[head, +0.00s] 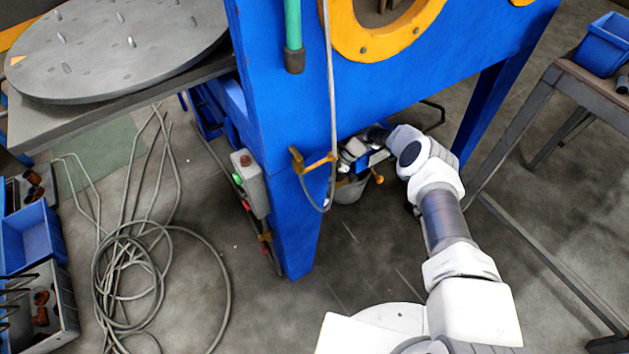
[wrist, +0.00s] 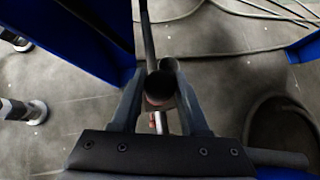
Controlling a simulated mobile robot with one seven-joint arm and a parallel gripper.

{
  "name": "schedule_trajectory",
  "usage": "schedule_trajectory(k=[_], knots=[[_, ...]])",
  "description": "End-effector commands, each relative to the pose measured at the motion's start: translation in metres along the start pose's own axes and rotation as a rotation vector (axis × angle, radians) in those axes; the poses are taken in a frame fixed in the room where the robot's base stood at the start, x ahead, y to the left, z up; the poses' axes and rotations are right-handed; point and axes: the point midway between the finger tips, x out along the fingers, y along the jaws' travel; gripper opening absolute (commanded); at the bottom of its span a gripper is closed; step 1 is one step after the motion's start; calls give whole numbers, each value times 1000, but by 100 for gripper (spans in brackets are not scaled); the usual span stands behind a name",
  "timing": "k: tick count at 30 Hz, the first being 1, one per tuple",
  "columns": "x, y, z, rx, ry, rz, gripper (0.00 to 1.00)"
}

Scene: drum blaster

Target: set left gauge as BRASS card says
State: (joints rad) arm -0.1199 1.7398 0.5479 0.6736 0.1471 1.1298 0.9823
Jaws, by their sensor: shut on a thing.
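My gripper (head: 358,157) is low under the blue machine's body, partly hidden by the machine and my wrist. In the wrist view its two fingers (wrist: 161,108) are shut on a dark cylindrical piece (wrist: 160,86) with a round end. A thin grey rod or pipe runs close beside this piece; whether they join I cannot tell. I cannot make out a gauge or a BRASS card in either view.
The blue machine (head: 290,120) stands over my gripper. A grey bucket (head: 348,192) is below. Coiled cable (head: 130,270) lies left; a bench (head: 560,85) stands right.

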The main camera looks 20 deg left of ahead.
Motion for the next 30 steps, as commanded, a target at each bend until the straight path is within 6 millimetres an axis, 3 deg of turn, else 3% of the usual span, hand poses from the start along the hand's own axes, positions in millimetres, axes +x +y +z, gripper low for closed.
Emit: schedule_trajectory(k=[18, 19, 21, 23, 30], knots=[[0, 0, -1, -19, 3, 17, 0], [0, 0, -1, -18, 3, 17, 50], [0, 0, -1, -18, 3, 17, 62], [0, 0, -1, -18, 2, 17, 73], [0, 0, -1, -18, 1, 18, 74]])
